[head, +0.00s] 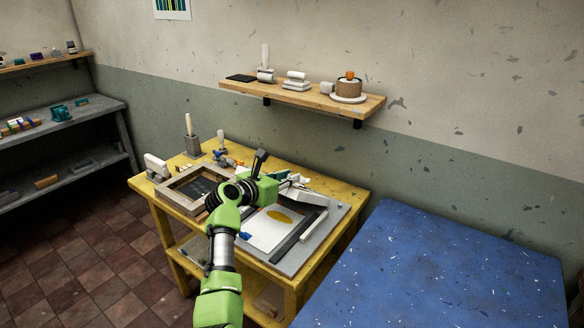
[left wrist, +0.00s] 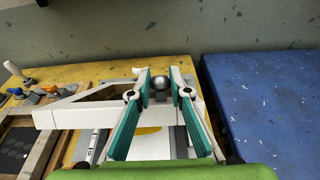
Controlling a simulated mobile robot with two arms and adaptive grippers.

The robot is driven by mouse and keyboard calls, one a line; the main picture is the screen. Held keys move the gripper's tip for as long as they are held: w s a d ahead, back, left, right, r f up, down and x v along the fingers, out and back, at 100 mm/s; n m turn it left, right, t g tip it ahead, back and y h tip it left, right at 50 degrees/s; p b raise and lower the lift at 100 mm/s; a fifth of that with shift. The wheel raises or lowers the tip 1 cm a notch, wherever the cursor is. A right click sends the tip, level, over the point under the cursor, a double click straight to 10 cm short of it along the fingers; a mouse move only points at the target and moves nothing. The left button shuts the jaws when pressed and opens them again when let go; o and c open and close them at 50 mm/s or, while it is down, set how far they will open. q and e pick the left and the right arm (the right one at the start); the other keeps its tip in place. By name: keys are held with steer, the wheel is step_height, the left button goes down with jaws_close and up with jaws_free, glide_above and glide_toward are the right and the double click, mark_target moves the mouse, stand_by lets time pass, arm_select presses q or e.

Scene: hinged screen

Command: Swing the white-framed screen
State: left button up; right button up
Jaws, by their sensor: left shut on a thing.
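The white-framed screen (head: 312,196) is over the grey printing base (head: 325,227) on the yellow table. It is partly hidden behind my left gripper, and it looks tilted up from the base. Its white frame (left wrist: 70,116) also shows in the left wrist view, on the left of the fingers. My left gripper (head: 281,181) is shut on the screen. In the left wrist view its teal fingers (left wrist: 160,88) stand either side of a grey round knob. A white sheet with a yellow oval (head: 273,226) lies on the base below. My right gripper is not in view.
A wooden-framed screen (head: 172,199) lies at the table's left. A brush pot (head: 192,147) and small coloured tools stand at the back. A wall shelf (head: 322,103) hangs above. A blue speckled surface (head: 450,270) is on the right, clear.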

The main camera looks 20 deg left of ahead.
arm_select(q)
steer(key=shift+s+a+f+p, duration=0.2)
steer(key=shift+s+a+f, duration=0.05)
steer(key=shift+s+f, duration=0.3)
steer(key=shift+s+a+f+p, duration=0.15)
steer(key=shift+s+a+f, duration=0.05)
steer(key=shift+s+f, duration=0.35)
steer(key=shift+f, duration=0.1)
steer(key=s+a+f, duration=0.1)
steer(key=s+f, duration=0.3)
steer(key=f, duration=0.2)
steer(key=shift+a+f, duration=0.2)
steer(key=shift+s, duration=0.1)
steer(key=shift+s+a+f+b, duration=0.1)
steer(key=shift+s+f+b, duration=0.35)
steer(key=shift+f, duration=0.65)
steer(key=shift+s+a+f+b, duration=0.2)
steer(key=shift+f+b, duration=0.4)
steer(key=shift+f, duration=0.5)
steer(key=shift+s+a+f+b, duration=0.1)
steer(key=shift+s+f+b, duration=0.35)
steer(key=shift+f, duration=0.65)
steer(key=o, duration=1)
steer(key=shift+w+r, duration=0.1)
